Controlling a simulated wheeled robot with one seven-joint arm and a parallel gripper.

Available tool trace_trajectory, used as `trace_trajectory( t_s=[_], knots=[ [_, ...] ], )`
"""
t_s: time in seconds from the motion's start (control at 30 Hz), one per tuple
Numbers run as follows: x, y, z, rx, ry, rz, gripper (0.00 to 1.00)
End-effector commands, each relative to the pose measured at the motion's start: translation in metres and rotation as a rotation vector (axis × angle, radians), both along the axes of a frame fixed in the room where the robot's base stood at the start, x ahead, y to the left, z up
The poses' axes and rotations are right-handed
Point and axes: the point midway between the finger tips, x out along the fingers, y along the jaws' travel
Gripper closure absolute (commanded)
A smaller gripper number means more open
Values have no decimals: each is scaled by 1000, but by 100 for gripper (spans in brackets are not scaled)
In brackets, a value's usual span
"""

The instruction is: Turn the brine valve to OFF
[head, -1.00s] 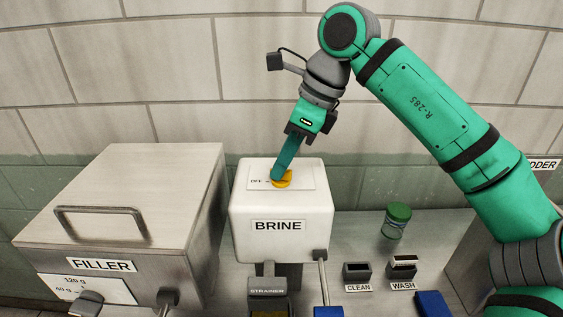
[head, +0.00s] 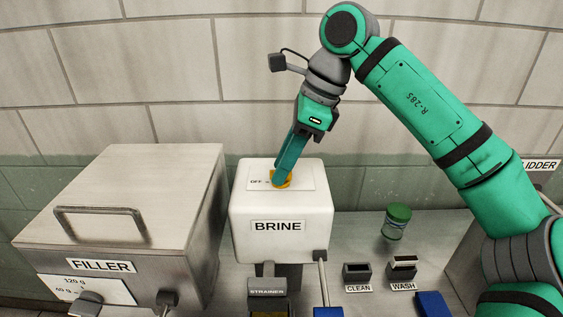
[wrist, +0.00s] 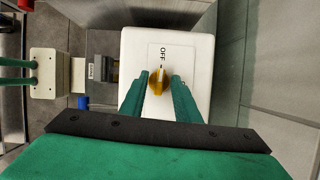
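The brine valve is a yellow knob (head: 281,180) on a white plate on top of the white BRINE box (head: 279,240). The OFF label is left of the knob in the head view and above it in the wrist view. In the wrist view the knob (wrist: 158,82) has a light pointer line facing roughly toward the OFF mark. My gripper (head: 282,178) reaches down onto the knob from above. The fingers partly hide the knob in the head view.
A metal FILLER box (head: 110,225) with a handle stands close on the left. A green-lidded jar (head: 397,220) and the CLEAN (head: 357,272) and WASH (head: 403,268) holders are on the right. A tiled wall is behind.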

Motion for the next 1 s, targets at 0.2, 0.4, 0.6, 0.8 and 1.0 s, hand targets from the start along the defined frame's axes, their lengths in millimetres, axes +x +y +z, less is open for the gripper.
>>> trace_trajectory(
  t_s=[0.2,0.4,0.6,0.8,1.0],
  knots=[
    [0,1,0,1,-1,2,71],
    [0,-1,9,1,-2,1,71],
    [-1,-14,39,1,-2,-1,71],
    [-2,-29,73,1,-2,-2,71],
    [-3,-38,94,2,-1,0,71]
  ],
)
